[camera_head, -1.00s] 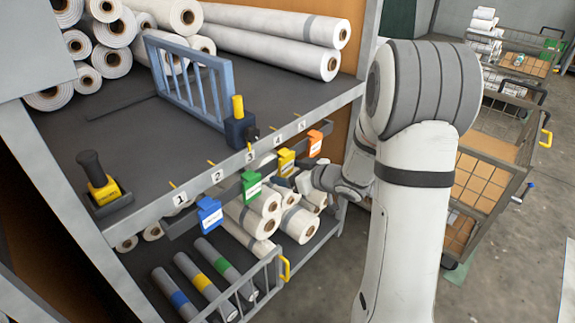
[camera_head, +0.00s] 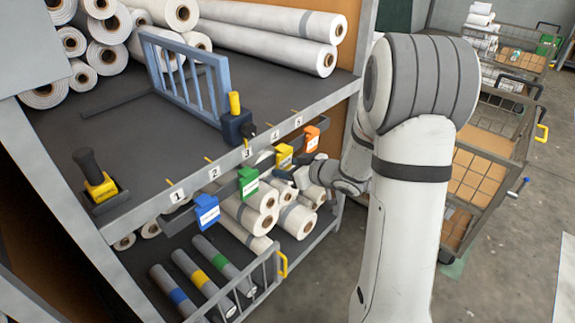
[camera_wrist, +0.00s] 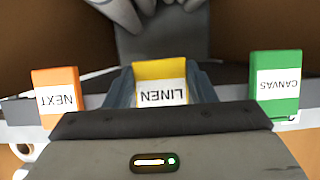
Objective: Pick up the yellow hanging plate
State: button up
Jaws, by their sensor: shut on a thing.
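The yellow plate (camera_head: 284,152), labelled LINEN, is on the dark rail under the shelf edge, between the green and orange plates. In the wrist view the yellow plate (camera_wrist: 160,69) sits between the two dark fingers of my gripper (camera_wrist: 162,90), which is shut on it. The label reads upside down there. In the head view my gripper (camera_head: 289,175) is at the yellow plate's lower front, partly hidden by my wrist. I cannot tell whether the plate is still on the rail.
The orange plate (camera_wrist: 56,97) and the green CANVAS plate (camera_wrist: 275,87) flank my gripper closely. A blue plate (camera_head: 206,211) hangs farther along the rail. White rolls (camera_head: 297,220) lie below. A wire cart (camera_head: 495,165) stands at the right, with open floor nearby.

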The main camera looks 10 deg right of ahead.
jog(key=shift+d+r, duration=0.3)
jog(key=shift+r, duration=0.1)
jog(key=d+r+p, duration=0.1)
jog(key=d+r, duration=0.1)
jog(key=d, duration=0.2)
jog(key=d+r+p, duration=0.1)
jog(key=d+r, duration=0.1)
jog(key=d, duration=0.2)
jog(key=d+r+p, duration=0.1)
jog(key=d+r, duration=0.2)
jog(key=d, duration=0.2)
jog(key=shift+s+d+p, duration=0.1)
jog(key=shift+s+p, duration=0.2)
jog(key=shift+c, duration=0.7)
